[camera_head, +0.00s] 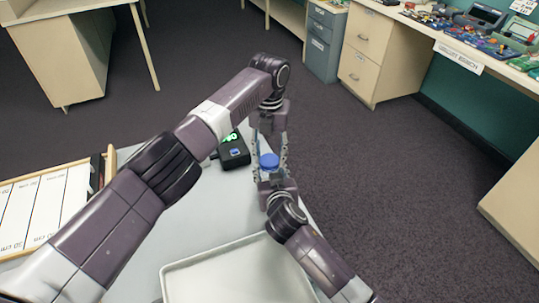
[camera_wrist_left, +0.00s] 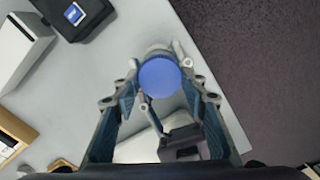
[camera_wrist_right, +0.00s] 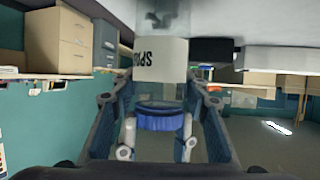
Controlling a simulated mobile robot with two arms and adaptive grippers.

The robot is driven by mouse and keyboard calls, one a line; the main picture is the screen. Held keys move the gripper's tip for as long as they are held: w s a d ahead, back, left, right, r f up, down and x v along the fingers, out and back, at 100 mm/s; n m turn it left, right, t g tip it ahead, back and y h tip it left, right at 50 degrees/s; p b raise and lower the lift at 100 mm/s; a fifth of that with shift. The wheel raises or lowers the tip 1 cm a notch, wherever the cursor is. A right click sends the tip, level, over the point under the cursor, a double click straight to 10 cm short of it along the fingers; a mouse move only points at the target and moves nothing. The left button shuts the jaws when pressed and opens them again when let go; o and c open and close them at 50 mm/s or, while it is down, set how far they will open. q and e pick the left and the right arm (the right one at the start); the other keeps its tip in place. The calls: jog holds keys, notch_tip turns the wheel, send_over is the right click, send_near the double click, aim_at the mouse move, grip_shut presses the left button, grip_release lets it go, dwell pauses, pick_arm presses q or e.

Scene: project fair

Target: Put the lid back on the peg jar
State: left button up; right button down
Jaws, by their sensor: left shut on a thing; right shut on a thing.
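The blue lid (camera_head: 269,160) is between the fingers of my left gripper (camera_head: 269,155), which is shut on it from above. In the left wrist view the round lid (camera_wrist_left: 160,75) shows top-on between the fingertips. The clear peg jar (camera_wrist_right: 160,62), with a white label that appears upside down, is in the right wrist view, in line with the lid. My right gripper (camera_wrist_right: 160,108) is shut on the jar from the near side. The lid is at the jar's mouth; whether it is seated or just above cannot be told. Arms and fingers mostly hide the jar in the head view.
A black device (camera_head: 234,152) with a green display stands left of the grippers on the grey table (camera_head: 205,205). A pale empty tray (camera_head: 225,278) is at the near side. A marked board (camera_head: 45,205) lies at the left. The table's right edge is close, with open floor beyond.

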pick_arm(q)
jog(key=shift+m, duration=1)
jog(key=o, duration=0.7)
jog(key=shift+r, duration=2.3)
jog(key=shift+c, duration=0.4)
